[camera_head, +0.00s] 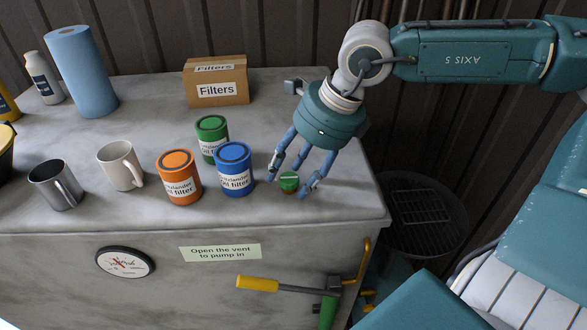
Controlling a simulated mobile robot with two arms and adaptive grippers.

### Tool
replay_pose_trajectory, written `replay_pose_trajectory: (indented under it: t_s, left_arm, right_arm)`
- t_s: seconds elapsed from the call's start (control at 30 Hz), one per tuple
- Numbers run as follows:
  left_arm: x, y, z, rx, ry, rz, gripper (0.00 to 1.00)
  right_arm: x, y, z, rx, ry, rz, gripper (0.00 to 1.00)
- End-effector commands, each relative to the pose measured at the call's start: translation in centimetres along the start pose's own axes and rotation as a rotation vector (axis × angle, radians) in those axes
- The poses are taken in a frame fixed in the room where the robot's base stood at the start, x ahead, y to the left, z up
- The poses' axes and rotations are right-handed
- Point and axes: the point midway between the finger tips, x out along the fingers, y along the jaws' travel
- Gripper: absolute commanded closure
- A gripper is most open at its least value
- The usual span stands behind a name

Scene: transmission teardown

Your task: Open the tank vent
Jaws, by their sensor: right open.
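The tank vent looks to be the small green cap (289,179) on a short brownish base, near the front right of the grey tank top (345,203). My right gripper (290,187) reaches down from the right with blue fingers spread open. One finger is left of the cap and others are right of it. I cannot tell whether any finger touches the cap. A label (219,252) on the tank front reads "Open the vent to pump in". My left gripper is not in view.
A blue oil filter can (234,170) stands just left of my gripper, beside orange (179,178) and green (211,137) cans. A yellow-handled lever (257,284) sticks out in front.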

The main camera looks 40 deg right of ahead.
Motion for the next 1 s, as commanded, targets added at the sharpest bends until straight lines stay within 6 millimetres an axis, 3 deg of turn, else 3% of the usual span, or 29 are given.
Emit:
replay_pose_trajectory:
  t_s: [0.23,0.4,0.47,1.0]
  left_arm:
    - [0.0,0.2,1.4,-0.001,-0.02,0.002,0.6]
    - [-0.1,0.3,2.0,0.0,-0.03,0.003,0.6]
    - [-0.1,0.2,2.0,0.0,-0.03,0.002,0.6]
    - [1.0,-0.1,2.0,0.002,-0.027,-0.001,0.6]
  right_arm:
    - [0.1,0.0,0.0,0.0,0.0,0.0,0.53]
    - [0.1,0.0,0.0,0.0,0.0,-0.001,0.87]
    - [0.0,0.0,0.0,0.0,0.0,-0.001,0.95]
    - [0.1,-0.3,0.1,-0.14,-0.004,0.056,0.95]
